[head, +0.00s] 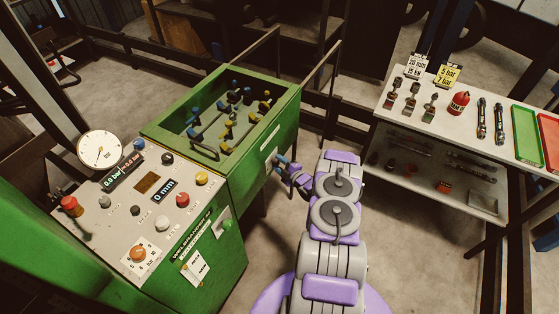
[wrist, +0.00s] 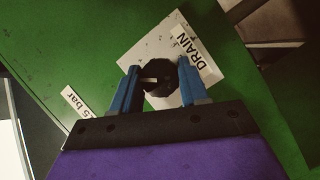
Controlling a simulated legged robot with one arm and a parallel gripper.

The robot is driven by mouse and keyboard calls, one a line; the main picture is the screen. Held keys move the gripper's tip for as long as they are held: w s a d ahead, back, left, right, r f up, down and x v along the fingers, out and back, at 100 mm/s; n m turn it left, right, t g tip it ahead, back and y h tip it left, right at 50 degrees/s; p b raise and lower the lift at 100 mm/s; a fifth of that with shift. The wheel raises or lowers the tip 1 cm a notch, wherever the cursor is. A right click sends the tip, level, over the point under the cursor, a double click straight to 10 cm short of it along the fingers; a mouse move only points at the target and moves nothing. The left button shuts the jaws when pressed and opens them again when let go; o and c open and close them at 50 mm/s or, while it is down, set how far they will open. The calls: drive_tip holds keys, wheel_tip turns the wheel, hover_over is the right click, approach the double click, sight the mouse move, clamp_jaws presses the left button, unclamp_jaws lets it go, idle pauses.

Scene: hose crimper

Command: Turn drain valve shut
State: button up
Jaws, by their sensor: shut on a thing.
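The drain valve is a dark round knob (wrist: 160,85) with a pale mark on its face, in front of a white plate marked DRAIN (wrist: 190,50) on the machine's green side wall. My gripper (wrist: 161,84) has its blue fingers on either side of the knob, shut on it. In the head view my gripper (head: 281,161) reaches the right side wall of the green machine (head: 262,178). The knob is hidden there by the fingers.
A control panel with a gauge (head: 100,149) is on the machine's left part. A green-framed bin (head: 212,152) with blue and yellow fittings is on top. A grey workbench (head: 400,126) with tools and trays stands at right. Bare floor lies between.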

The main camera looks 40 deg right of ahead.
drive_tip(key=shift+a+r+n+p, duration=0.1)
drive_tip(key=shift+n+p, duration=0.35)
drive_tip(key=shift+n, duration=0.05)
drive_tip(key=shift+f+n+t+h+p, duration=0.15)
drive_tip(key=shift+f+n+t+p, duration=0.15)
drive_tip(key=shift+n, duration=0.25)
drive_tip(key=shift+f+n+t+h+p, duration=0.1)
drive_tip(key=shift+n+t+h+p, duration=0.05)
drive_tip(key=shift+n+t, duration=0.35)
drive_tip(key=shift+s+f+n+t+b, duration=0.1)
drive_tip(key=shift+n+t+b, duration=0.5)
drive_tip(key=shift+n+b, duration=1.1)
drive_tip(key=shift+a+n, duration=0.1)
drive_tip(key=shift+n, duration=0.15)
drive_tip(key=o, duration=0.8)
drive_tip(key=shift+c, duration=0.2)
drive_tip(key=shift+o, duration=1.4)
